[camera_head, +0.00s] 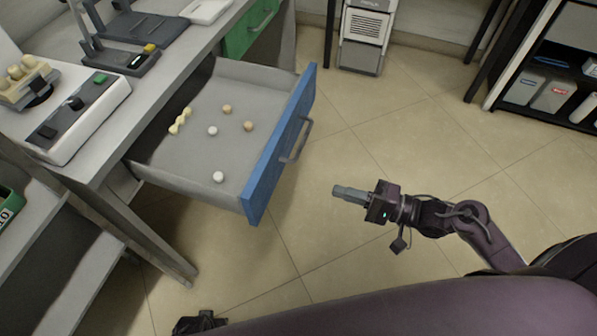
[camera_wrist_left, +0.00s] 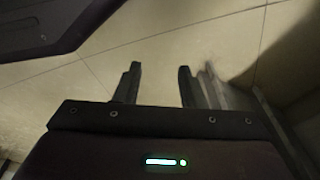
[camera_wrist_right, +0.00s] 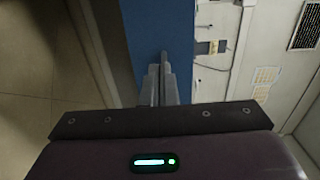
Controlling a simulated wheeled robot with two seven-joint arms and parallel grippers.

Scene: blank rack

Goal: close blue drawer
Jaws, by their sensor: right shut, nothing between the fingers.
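The blue drawer (camera_head: 280,142) is pulled out from the workbench. Its blue front has a grey bar handle (camera_head: 297,140), and several small round beige and white pieces lie inside. My right gripper (camera_head: 337,189) is shut and empty, right of the drawer front and apart from it. In the right wrist view the shut fingers (camera_wrist_right: 162,62) point at a blue panel (camera_wrist_right: 160,30), which looks like the drawer front. My left gripper (camera_wrist_left: 160,70) is open and empty above the floor in the left wrist view; in the head view only a dark part shows at the bottom edge.
A green drawer (camera_head: 250,30) sits beyond the blue one. The workbench (camera_head: 165,85) carries a white box with buttons (camera_head: 80,110) and other devices. A black shelf (camera_head: 560,55) stands at the far right. The tiled floor (camera_head: 420,115) between is clear.

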